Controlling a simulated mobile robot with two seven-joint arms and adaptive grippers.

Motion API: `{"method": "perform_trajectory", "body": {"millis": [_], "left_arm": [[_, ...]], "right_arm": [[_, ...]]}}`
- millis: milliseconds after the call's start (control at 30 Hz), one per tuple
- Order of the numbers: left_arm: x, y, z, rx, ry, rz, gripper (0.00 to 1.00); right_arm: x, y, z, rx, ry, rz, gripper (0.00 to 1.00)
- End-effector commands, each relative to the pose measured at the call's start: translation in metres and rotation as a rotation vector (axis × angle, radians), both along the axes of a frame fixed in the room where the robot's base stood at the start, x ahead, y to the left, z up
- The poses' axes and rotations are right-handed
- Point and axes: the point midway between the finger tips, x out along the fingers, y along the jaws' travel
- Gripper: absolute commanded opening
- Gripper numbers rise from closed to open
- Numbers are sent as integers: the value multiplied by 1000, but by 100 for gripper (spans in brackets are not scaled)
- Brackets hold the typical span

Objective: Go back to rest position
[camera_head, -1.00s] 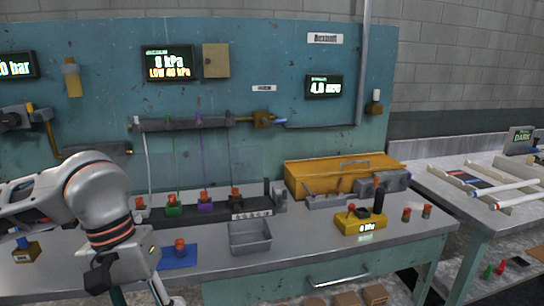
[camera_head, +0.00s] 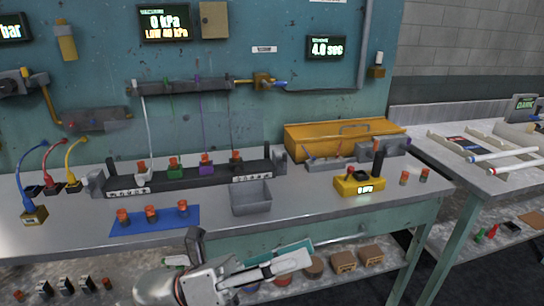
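My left gripper (camera_head: 300,257) is low at the bottom centre, in front of the workbench (camera_head: 330,208). It is turned sideways, with its fingers to the right. The fingers overlap in this view, so I cannot tell whether they are apart. I see nothing held in it. Three orange-capped pieces stand on the blue mat (camera_head: 165,222), behind and left of the gripper. My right gripper is out of view.
A grey tray (camera_head: 251,207) and a yellow control box (camera_head: 360,184) stand on the bench. Behind are a dark rack (camera_head: 190,173) and a yellow toolbox (camera_head: 300,138). Curved tubes (camera_head: 27,190) stand at left. A side table (camera_head: 500,185) is at right.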

Motion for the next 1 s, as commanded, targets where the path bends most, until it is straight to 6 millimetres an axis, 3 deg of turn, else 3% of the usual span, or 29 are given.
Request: {"method": "perform_trajectory", "body": {"millis": [167, 300, 433, 567, 700, 833, 1000], "left_arm": [[57, 36, -45, -200, 554, 145, 35], [88, 77, -113, -376, 982, 257, 35], [93, 119, -193, -549, 1354, 360, 35], [74, 156, -273, -720, 1668, 462, 35], [33, 191, -352, -906, 1955, 572, 35], [-11, 214, -407, -1058, 2150, 662, 35], [-50, 230, -445, -1181, 2286, 738, 35]], "right_arm": [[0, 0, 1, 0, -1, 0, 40], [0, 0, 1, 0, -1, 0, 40], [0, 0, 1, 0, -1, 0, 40], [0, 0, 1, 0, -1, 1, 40], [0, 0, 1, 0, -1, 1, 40], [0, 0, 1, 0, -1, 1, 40], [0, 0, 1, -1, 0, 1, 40]]}}
